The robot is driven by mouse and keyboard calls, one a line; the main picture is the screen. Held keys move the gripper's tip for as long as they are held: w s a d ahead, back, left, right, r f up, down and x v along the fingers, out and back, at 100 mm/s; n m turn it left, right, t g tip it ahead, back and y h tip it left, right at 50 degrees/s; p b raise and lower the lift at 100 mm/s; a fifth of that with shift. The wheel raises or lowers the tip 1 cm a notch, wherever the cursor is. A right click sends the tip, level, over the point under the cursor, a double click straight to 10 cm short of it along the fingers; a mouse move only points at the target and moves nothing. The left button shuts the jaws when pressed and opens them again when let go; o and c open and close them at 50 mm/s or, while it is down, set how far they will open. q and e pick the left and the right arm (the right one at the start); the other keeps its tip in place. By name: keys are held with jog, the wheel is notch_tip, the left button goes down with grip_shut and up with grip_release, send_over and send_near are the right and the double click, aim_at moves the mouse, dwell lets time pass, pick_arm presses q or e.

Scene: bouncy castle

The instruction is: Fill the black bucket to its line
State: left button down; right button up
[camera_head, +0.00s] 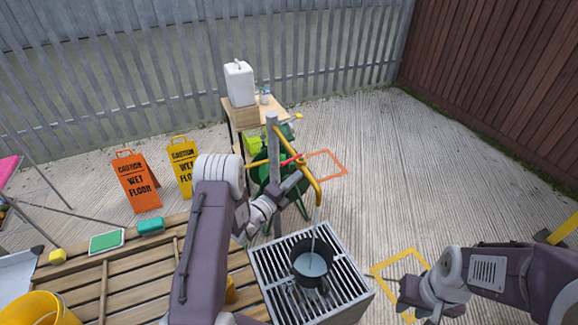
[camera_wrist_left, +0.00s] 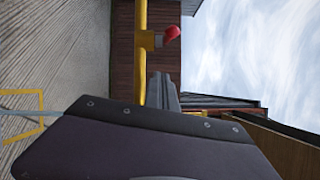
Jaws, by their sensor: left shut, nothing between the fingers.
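The black bucket (camera_head: 312,276) stands upright on a slatted metal grate. Pale water shows inside it, but I cannot make out a fill line. A thin water stream (camera_head: 314,222) falls into it from the yellow pipe's spout (camera_head: 318,197). A red-tipped lever (camera_head: 291,161) is on the pipe; it also shows in the left wrist view (camera_wrist_left: 172,33). My left gripper (camera_head: 300,184) is shut and empty, close to the pipe below the lever; contact is unclear. My right gripper (camera_head: 414,298) is low right of the grate, away from the bucket; its jaw opening is unclear.
The metal grate (camera_head: 350,290) adjoins a wooden slatted bench (camera_head: 110,275) with sponges and a yellow bucket (camera_head: 38,308). A green hose reel (camera_head: 262,172) stands behind the pipe. Two wet-floor signs stand at left. The concrete at right is mostly clear.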

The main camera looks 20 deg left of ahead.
aim_at(284, 164)
pick_arm(q)
jog(key=w+a, duration=0.1)
jog(key=w+a+p, duration=0.1)
jog(key=w+a, duration=0.1)
jog(key=shift+r, duration=0.4)
jog(key=a+h+b, duration=0.1)
jog(key=w+a+m+g+h+b, duration=0.1)
jog(key=shift+m+b, duration=0.3)
jog(key=shift+b, duration=0.1)
jog(key=shift+s+r, duration=0.1)
